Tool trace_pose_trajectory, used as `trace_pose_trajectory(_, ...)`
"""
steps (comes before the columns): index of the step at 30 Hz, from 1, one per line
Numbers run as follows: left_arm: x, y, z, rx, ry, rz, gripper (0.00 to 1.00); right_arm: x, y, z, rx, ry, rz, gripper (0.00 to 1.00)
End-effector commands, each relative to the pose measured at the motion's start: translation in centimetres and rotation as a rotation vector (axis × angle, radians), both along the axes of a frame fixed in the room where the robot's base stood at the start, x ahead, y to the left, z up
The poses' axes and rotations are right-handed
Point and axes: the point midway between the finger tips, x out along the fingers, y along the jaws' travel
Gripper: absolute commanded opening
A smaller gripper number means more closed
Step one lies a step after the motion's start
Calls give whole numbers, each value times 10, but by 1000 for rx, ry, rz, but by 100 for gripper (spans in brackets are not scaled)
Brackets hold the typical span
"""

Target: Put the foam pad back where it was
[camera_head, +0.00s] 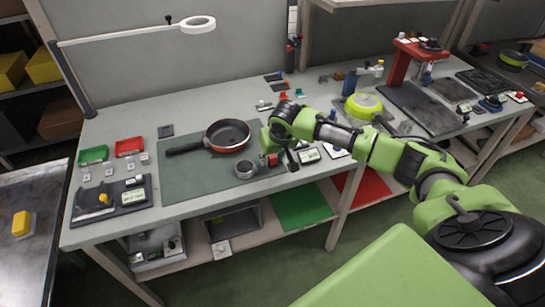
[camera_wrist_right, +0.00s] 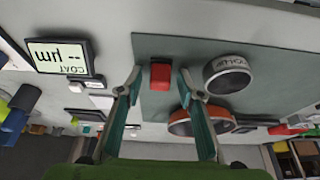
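A small red block (camera_head: 272,160), which may be the foam pad, sits at the right side of the grey-green mat (camera_head: 200,180). In the right wrist view the red block (camera_wrist_right: 160,76) appears between the two fingers, with a gap on each side. My right gripper (camera_head: 279,152) is open and points down over the block; its fingers (camera_wrist_right: 158,74) are spread. I cannot tell how high the tips are above the mat. My left gripper is not in view.
A display labelled COAT (camera_wrist_right: 62,57) stands beside the mat. The mat's front left part is clear.

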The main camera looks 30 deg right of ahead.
Motion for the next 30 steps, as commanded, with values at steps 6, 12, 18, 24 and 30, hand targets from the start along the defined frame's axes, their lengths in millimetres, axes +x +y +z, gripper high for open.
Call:
trace_pose_trajectory(6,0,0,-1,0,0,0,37,-2,0,9,0,-2,0,34)
trace_pose_trajectory(12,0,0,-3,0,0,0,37,-15,4,43,0,-4,1,34)
trace_pose_trajectory(18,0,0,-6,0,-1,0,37,-31,8,82,-1,-3,1,34)
trace_pose_trajectory(24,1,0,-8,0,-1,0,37,-41,11,107,0,-2,0,34)
trace_pose_trajectory(30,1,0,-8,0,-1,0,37,-45,11,114,0,0,-1,34)
